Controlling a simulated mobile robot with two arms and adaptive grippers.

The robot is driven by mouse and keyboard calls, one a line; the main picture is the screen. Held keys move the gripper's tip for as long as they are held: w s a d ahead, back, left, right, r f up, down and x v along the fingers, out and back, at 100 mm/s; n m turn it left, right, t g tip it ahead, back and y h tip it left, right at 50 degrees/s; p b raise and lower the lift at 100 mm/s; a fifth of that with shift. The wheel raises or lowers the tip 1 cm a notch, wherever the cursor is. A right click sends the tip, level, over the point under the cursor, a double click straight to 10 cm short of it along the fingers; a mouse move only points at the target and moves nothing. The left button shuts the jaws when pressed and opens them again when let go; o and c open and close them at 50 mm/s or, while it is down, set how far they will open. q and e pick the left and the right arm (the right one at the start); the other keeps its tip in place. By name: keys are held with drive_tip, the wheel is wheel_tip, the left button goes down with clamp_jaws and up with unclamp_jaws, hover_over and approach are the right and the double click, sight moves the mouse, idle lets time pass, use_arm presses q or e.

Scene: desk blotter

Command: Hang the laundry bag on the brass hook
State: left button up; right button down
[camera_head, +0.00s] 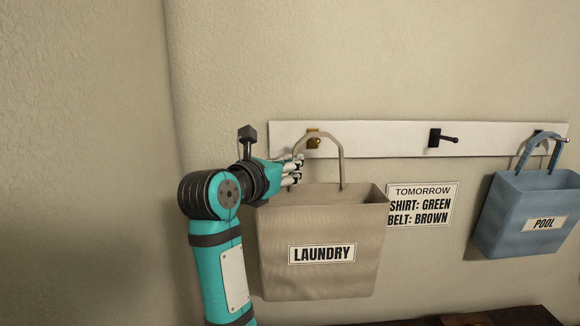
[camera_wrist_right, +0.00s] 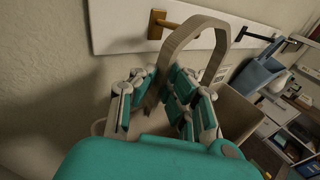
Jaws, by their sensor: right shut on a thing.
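The beige laundry bag (camera_head: 322,225), labelled LAUNDRY, is upright in front of the wall, below the left end of the white hook rail. My right gripper (camera_head: 297,170) is shut on the left side of the bag's looped handle (camera_head: 341,160). The handle also shows between my fingers in the right wrist view (camera_wrist_right: 222,42). The brass hook (camera_head: 314,141) is on the rail behind the upper part of the loop. It also shows in the wrist view (camera_wrist_right: 160,22), its peg beside the strap; I cannot tell whether the peg passes through the loop. My left gripper is out of view.
The white rail (camera_head: 385,140) also carries an empty black hook (camera_head: 438,139). A blue POOL bag (camera_head: 527,215) hangs at the rail's right end. A sign (camera_head: 423,204) on the wall reads TOMORROW, SHIRT: GREEN, BELT: BROWN. A dark wooden surface (camera_head: 500,317) lies below.

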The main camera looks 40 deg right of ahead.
drive_tip(key=shift+w+d+r, duration=0.1)
drive_tip(key=shift+w+d, duration=0.45)
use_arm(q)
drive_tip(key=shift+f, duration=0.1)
use_arm(e)
drive_tip(key=shift+w+d+f, duration=0.35)
drive_tip(key=shift+w+d, duration=0.4)
drive_tip(key=shift+w, duration=0.2)
drive_tip(key=shift+w+d+f, duration=0.3)
drive_tip(key=shift+w+d, duration=0.45)
drive_tip(key=shift+w, duration=0.15)
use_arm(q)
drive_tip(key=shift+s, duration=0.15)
use_arm(e)
drive_tip(key=c, duration=1.4)
unclamp_jaws()
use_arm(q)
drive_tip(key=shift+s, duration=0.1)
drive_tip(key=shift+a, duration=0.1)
use_arm(e)
drive_tip(key=shift+a, duration=0.1)
drive_tip(key=v, duration=1.2)
